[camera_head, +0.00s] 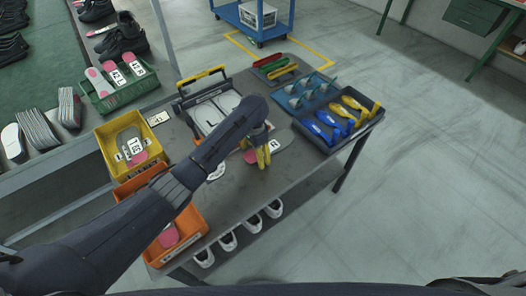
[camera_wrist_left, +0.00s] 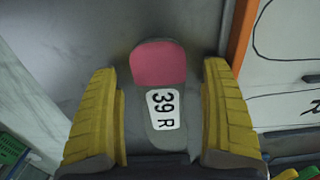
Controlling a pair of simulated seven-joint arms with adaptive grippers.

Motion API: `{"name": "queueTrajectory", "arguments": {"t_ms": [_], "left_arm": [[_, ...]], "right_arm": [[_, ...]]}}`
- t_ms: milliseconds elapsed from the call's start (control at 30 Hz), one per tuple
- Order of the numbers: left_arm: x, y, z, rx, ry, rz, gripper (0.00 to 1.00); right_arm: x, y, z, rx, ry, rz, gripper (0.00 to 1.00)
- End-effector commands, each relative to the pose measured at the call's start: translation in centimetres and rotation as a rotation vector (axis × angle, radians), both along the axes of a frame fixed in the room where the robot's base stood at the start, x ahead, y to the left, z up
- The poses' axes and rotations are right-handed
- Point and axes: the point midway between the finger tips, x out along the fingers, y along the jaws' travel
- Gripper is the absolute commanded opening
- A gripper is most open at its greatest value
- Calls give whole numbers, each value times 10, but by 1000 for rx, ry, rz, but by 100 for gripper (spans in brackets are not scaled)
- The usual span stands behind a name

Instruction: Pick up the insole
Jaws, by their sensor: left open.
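The grey insole with a pink end and a white "39 R" label (camera_wrist_left: 163,100) lies flat on the grey tabletop in the left wrist view. My left gripper (camera_wrist_left: 162,115) has its two yellow fingers spread apart, one on each side of the insole, with gaps between. In the head view the left gripper (camera_head: 263,156) points down at the table and partly hides what lies there. My right gripper is not in view.
A yellow bin (camera_head: 103,150) and an orange bin (camera_head: 194,217) stand along the table's left side. White shoes (camera_head: 228,241) sit below the tabletop.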

Motion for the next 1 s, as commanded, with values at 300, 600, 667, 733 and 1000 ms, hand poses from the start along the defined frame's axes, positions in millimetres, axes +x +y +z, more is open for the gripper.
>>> {"name": "queueTrajectory", "arguments": {"t_ms": [300, 600, 667, 733, 1000], "left_arm": [[0, 0, -4, 1, -1, 0, 81], [0, 0, -4, 1, -1, 0, 50], [0, 0, -4, 1, -1, 0, 43], [0, 0, -4, 1, -1, 0, 35], [0, 0, -4, 0, 0, 0, 25]], "right_arm": [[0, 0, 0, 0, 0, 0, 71], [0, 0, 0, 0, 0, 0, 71], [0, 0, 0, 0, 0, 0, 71], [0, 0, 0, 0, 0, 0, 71], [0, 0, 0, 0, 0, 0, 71]]}}
